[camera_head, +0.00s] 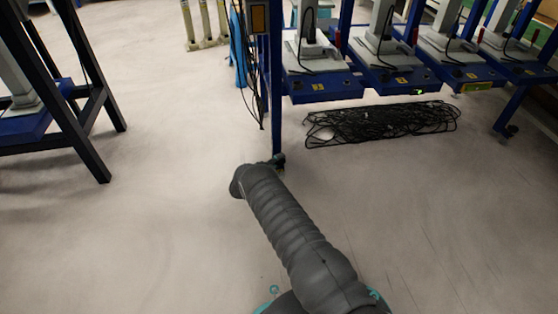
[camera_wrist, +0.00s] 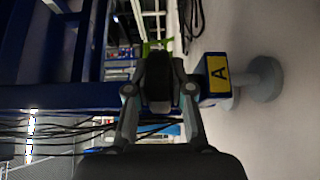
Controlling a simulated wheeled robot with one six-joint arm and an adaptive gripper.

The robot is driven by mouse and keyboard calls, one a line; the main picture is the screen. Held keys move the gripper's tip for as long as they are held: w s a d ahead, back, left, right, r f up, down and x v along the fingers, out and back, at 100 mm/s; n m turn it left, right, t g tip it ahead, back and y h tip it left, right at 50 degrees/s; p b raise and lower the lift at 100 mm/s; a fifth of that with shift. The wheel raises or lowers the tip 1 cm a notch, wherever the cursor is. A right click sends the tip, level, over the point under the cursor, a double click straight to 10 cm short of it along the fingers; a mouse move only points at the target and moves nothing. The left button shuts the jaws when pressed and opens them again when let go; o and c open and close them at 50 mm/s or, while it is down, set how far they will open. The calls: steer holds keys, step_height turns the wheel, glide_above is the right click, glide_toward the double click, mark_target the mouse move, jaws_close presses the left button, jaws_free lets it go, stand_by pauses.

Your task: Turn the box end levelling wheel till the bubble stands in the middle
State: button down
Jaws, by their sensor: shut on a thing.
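A dark levelling wheel (camera_wrist: 158,72) shows in the wrist view, low on the blue bench leg. My gripper (camera_wrist: 158,88) is shut on it, one finger on each side of its rim. Beside the wheel is a blue block with a yellow label marked A (camera_wrist: 217,73), and past it a round grey foot (camera_wrist: 263,79) on the floor. In the head view my gripper (camera_head: 278,160) is at the bottom of the blue leg (camera_head: 276,105), and my arm hides most of it. I cannot make out a bubble in either view.
The blue bench (camera_head: 325,88) carries several grey presses. A heap of black cable (camera_head: 380,122) lies underneath. Another blue stand (camera_head: 85,135) is at left. The floor between is clear.

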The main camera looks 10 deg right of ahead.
steer(key=c, duration=1.3)
jaws_free()
steer(key=shift+d, duration=0.1)
steer(key=v, duration=1.2)
steer(key=shift+w+r, duration=0.1)
